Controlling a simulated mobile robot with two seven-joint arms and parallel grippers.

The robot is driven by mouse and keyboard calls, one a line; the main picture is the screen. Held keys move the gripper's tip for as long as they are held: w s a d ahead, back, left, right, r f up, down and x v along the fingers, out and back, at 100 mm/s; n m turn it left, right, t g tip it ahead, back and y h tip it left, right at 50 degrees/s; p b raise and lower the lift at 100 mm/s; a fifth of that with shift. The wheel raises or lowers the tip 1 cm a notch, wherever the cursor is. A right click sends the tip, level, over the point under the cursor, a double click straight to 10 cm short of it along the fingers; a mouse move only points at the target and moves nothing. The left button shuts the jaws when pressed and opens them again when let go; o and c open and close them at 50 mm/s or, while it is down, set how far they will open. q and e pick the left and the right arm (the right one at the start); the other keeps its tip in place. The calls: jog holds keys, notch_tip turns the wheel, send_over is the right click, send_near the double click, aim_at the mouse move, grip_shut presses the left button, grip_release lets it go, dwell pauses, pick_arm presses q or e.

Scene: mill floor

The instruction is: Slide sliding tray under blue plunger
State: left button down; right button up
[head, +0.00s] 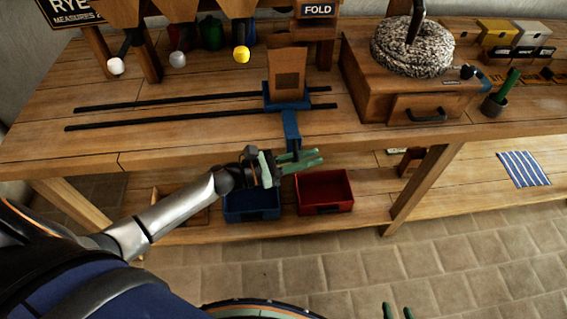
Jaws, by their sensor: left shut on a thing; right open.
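The blue sliding tray (290,105) sits at the right part of two dark rails on the bench, with a brown open paper bag (287,70) upright on it. Its blue handle (291,126) hangs over the bench's front edge. My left gripper (303,160), with green fingers, is shut on the handle's lower end. Knobs in white (116,66), grey (178,58) and yellow (242,54) stick out below the hoppers, left of the tray. I cannot make out a clearly blue plunger. My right gripper (398,312) is open and empty at the bottom edge, mostly cut off.
The left part of the rails (150,103) is clear. Red, green and blue containers stand behind the knobs. A stone mill with a drawer (418,108) stands to the right. A blue bin (252,216) and a red bin (325,207) sit on the lower shelf under my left gripper.

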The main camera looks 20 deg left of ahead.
pick_arm(q)
jog(key=s+d+b+x, duration=0.1)
jog(key=x, duration=0.5)
jog(key=shift+b, duration=0.35)
jog(key=shift+d+r, duration=0.1)
jog(key=c, duration=1.2)
grip_release()
jog(key=shift+w, duration=0.1)
jog(key=shift+c, duration=0.2)
jog(key=shift+o, duration=0.7)
jog(key=shift+w+d, duration=0.1)
